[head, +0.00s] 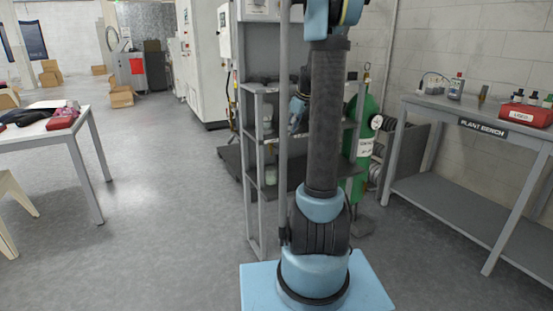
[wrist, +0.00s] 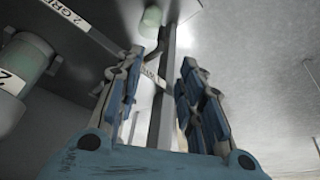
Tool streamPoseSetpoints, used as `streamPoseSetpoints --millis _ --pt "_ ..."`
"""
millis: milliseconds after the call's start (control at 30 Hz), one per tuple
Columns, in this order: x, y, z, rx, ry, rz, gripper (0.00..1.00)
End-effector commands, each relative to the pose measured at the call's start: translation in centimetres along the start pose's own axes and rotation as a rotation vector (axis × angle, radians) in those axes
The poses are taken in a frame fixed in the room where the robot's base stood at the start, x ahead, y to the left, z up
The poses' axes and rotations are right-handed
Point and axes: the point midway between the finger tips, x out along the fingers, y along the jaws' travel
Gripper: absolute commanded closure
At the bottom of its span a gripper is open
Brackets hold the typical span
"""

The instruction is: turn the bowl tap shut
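My gripper (wrist: 163,60) is open and empty in the wrist view, with its two blue-and-grey fingers apart. A grey upright post shows between and beyond the fingers. A green bowl-like vessel (wrist: 27,62) with a white tag reading 2 is at the left. A small pale green cylinder (wrist: 152,17) is at the top, beyond the fingertips. I cannot tell which part is the bowl tap. In the head view my gripper (head: 298,112) is at the grey rack, partly behind my arm; its fingers are too small to read.
The grey rack (head: 256,150) has several shelves and upright posts close to my arm. A green gas cylinder (head: 364,145) stands behind it. The plant bench (head: 482,124) is at the right, a white table (head: 40,128) at the left. The floor between table and rack is clear.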

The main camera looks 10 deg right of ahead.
Motion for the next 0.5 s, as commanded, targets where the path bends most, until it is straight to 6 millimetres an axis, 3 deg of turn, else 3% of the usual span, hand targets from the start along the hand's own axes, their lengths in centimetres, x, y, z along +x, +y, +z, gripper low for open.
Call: streamPoseSetpoints --millis 500 --pt "8.5 -0.1 0.0 0.000 0.000 0.000 0.65"
